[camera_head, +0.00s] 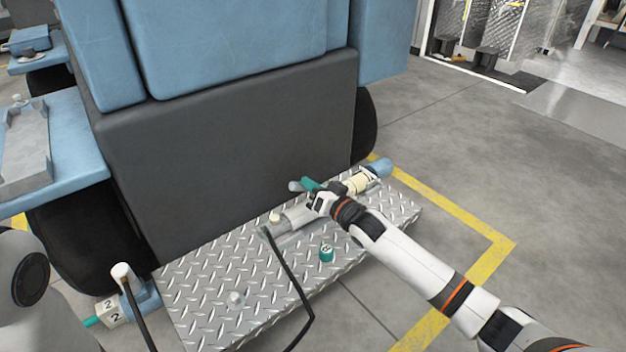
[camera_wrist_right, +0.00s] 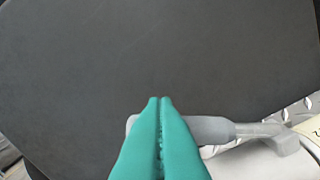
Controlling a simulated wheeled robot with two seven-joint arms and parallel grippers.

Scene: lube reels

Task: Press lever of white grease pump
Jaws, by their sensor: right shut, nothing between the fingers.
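The white grease pump (camera_head: 295,219) lies on the diamond plate, with a cream label band and a blue end to the right. Its grey lever (camera_wrist_right: 210,129) runs across the wrist view above the pump's pale body (camera_wrist_right: 258,163). The lever's grey end (camera_head: 294,186) shows just left of my fingers in the head view. My right gripper (camera_head: 308,184) is shut and empty, its teal fingertips (camera_wrist_right: 160,101) over the lever's handle. The fingers hide part of the lever, and I cannot tell whether they touch it. My left gripper is out of view.
The diamond plate (camera_head: 205,287) has a teal cap (camera_head: 326,254) and a black hose on it. A dark panel (camera_head: 230,140) stands directly behind. A blue fitting with "2" labels (camera_head: 111,309) is at lower left. Open floor (camera_head: 490,150) lies to the right.

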